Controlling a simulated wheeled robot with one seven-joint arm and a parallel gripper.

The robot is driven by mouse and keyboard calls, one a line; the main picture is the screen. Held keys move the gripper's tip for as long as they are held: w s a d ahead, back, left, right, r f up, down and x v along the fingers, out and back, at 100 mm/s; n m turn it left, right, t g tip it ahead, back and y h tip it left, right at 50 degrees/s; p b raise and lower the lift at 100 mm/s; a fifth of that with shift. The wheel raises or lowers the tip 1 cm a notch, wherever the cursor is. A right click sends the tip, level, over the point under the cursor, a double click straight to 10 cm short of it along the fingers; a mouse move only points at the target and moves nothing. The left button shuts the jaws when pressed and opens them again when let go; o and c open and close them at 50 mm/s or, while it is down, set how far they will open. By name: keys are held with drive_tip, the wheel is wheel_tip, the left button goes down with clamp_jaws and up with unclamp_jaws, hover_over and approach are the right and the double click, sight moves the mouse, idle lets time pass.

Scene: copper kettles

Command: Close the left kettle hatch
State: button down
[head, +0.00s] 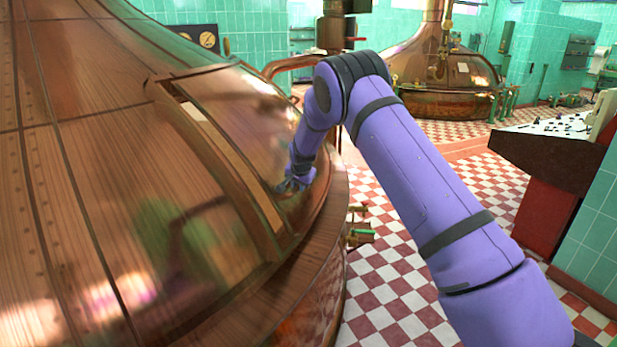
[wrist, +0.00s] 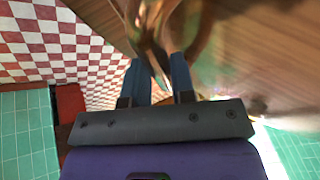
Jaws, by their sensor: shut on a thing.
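The large copper left kettle (head: 70,170) fills the left of the head view. Its hatch (head: 250,125) is a copper panel in a raised frame on the right flank, with a lighter strip along the panel's left edge. My gripper (head: 290,184) is at the hatch's lower right side. In the wrist view, the blue fingers of my gripper (wrist: 160,76) are shut on a thin curved copper piece that looks like the hatch handle (wrist: 149,48). The grasp is blurred there and small in the head view. I cannot tell how far the hatch stands open.
A second copper kettle (head: 440,70) stands at the back. A control desk (head: 550,140) is at the right. Small brass fittings (head: 358,232) stick out beside the left kettle. The red and white checkered floor (head: 395,255) between them is clear.

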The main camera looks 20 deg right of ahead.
drive_tip(key=s+a, duration=0.6)
drive_tip(key=shift+s+a+m, duration=0.15)
drive_tip(key=shift+a+m, duration=0.1)
drive_tip(key=shift+m, duration=0.05)
drive_tip(key=shift+r, duration=0.1)
drive_tip(key=c, duration=1)
unclamp_jaws()
drive_tip(key=shift+s, duration=0.1)
drive_tip(key=shift+o, duration=0.2)
drive_tip(key=shift+d, duration=0.2)
drive_tip(key=v, duration=1)
drive_tip(key=shift+s+r, duration=0.2)
drive_tip(key=shift+r, duration=0.15)
drive_tip(key=shift+a, duration=0.1)
